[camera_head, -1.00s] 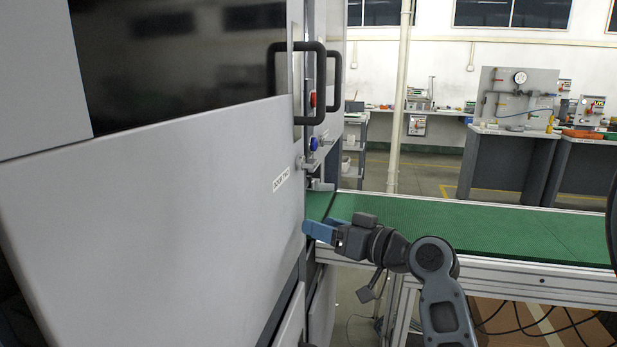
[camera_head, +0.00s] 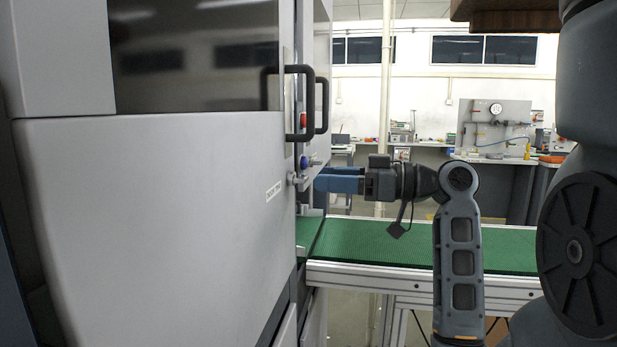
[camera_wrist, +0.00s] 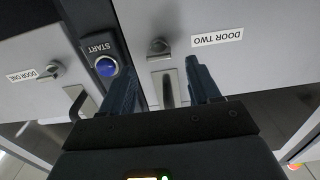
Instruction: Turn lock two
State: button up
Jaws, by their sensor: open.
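No contact shows.
A blue START button (camera_wrist: 106,66) lies close to the left finger in the wrist view. Another lock (camera_wrist: 52,68) is by the DOOR ONE label. Black door handles (camera_head: 308,103) stick out above, near a red button (camera_head: 303,120). A green conveyor (camera_head: 410,246) runs below my gripper.

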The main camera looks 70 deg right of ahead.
aim_at(307, 177)
jog(key=shift+w+a+p, duration=0.1)
jog(key=shift+w+p, duration=0.2)
jog(key=shift+w, duration=1.85)
jog(key=c, duration=1)
jog(key=shift+c, duration=0.2)
